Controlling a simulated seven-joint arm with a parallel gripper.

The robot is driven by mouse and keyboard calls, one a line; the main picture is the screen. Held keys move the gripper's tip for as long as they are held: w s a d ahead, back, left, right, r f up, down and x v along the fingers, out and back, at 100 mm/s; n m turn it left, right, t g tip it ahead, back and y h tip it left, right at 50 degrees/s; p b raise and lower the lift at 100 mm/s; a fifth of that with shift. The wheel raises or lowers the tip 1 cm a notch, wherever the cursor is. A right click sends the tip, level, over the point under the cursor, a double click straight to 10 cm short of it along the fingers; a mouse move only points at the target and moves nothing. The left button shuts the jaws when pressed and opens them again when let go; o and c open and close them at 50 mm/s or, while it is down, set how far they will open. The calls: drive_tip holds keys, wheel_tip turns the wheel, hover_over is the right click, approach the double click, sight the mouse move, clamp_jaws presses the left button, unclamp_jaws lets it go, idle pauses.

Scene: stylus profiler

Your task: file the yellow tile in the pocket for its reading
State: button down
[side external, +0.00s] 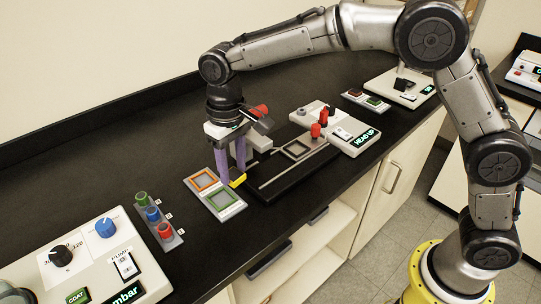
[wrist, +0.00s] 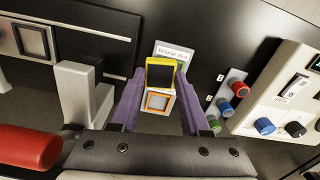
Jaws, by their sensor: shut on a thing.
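My gripper (side external: 232,178) has purple fingers pointing down and is shut on the yellow tile (side external: 238,181). In the wrist view the tile (wrist: 160,75) has a yellow rim and a dark face, held between the fingertips. A light pocket plate (side external: 230,211) lies below, with an orange-framed pocket (side external: 204,180) and a green-framed pocket (side external: 221,199). The tile appears above the plate's right side, near the green pocket.
The profiler's black base (side external: 275,190) with a square stage frame (side external: 297,150) stands right of the plate. Its control box reads "HEAD UP" (side external: 366,138). A rack of green, blue and red cylinders (side external: 170,242) and a knobbed pump box (side external: 35,259) stand to the left.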

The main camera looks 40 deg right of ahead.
drive_tip(key=shift+w+a+f+m, duration=0.15)
drive_tip(key=shift+w+a+m, duration=0.3)
drive_tip(key=shift+w+a, duration=0.2)
drive_tip(key=shift+w+a+f+m, duration=0.1)
drive_tip(key=shift+w+a+m, duration=0.4)
drive_tip(key=shift+w, duration=0.25)
hover_over(222, 200)
drive_tip(key=shift+f, duration=2.5)
drive_tip(key=shift+f, duration=0.4)
drive_tip(key=shift+f, duration=0.35)
